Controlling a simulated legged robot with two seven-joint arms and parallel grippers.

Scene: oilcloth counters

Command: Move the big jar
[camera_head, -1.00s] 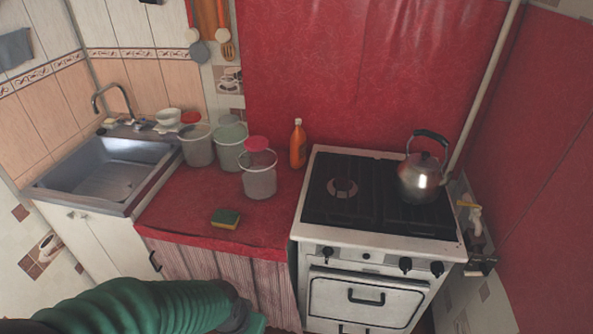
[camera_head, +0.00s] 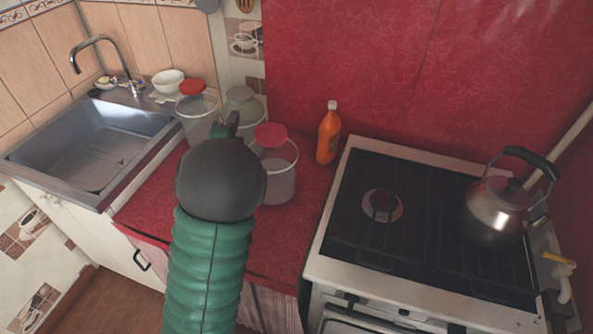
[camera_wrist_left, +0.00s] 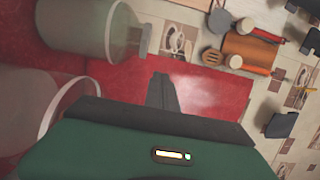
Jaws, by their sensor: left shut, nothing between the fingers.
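Three clear jars stand on the red counter. One with a red lid (camera_head: 199,112) is beside the sink, one with a pale greenish lid (camera_head: 243,101) is behind my arm, and one with a pinkish-red lid (camera_head: 280,172) is at the front right. I cannot tell for sure which is the big jar. My left gripper (camera_head: 232,122) is shut and empty, reaching among the jars, in front of the pale-lidded one. In the left wrist view, the shut fingers (camera_wrist_left: 162,92) point at the red surface, with two jars on the left, apart from the fingers.
An orange bottle (camera_head: 328,134) stands right of the jars, near the stove (camera_head: 420,215) with a metal kettle (camera_head: 497,212). The sink (camera_head: 90,155) is at the left, with a white bowl (camera_head: 168,81) behind it. Utensils (camera_wrist_left: 245,50) hang on the tiled wall.

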